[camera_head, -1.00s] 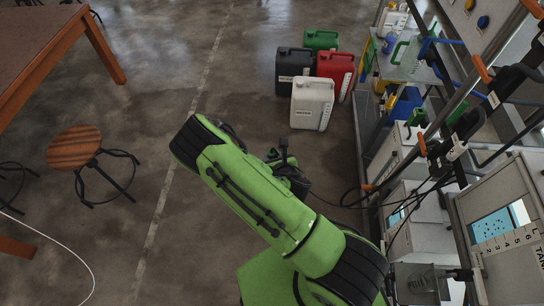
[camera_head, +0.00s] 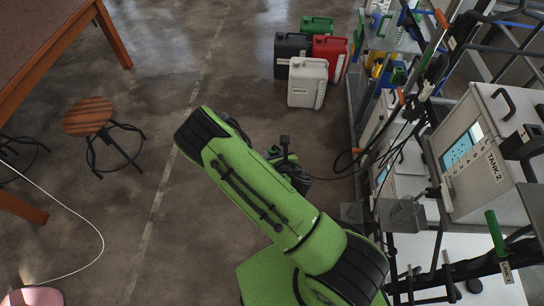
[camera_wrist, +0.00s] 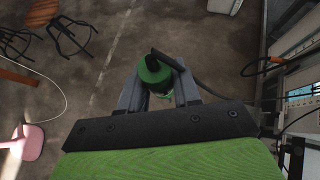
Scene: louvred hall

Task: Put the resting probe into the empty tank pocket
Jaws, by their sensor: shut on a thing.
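My gripper (camera_wrist: 157,88) is shut on a green cylindrical probe (camera_wrist: 152,72) with a black cable running off to the right, in the wrist view. In the head view my gripper (camera_head: 292,178) is a dark shape past the green arm, over open floor. The probe's lower part is hidden. A white tank unit (camera_head: 487,168) labelled TANK 2 stands at the right, with a blue window and a numbered scale. Another green-handled piece (camera_head: 495,232) with a tag is at the lower right. I cannot tell which pocket is empty.
Several canisters, including a white one (camera_head: 307,83) and a red one (camera_head: 329,58), stand at the back. The rack with bars and loose cables (camera_head: 385,150) fills the right side. A stool (camera_head: 88,116) and a table (camera_head: 50,40) are left. The middle floor is clear.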

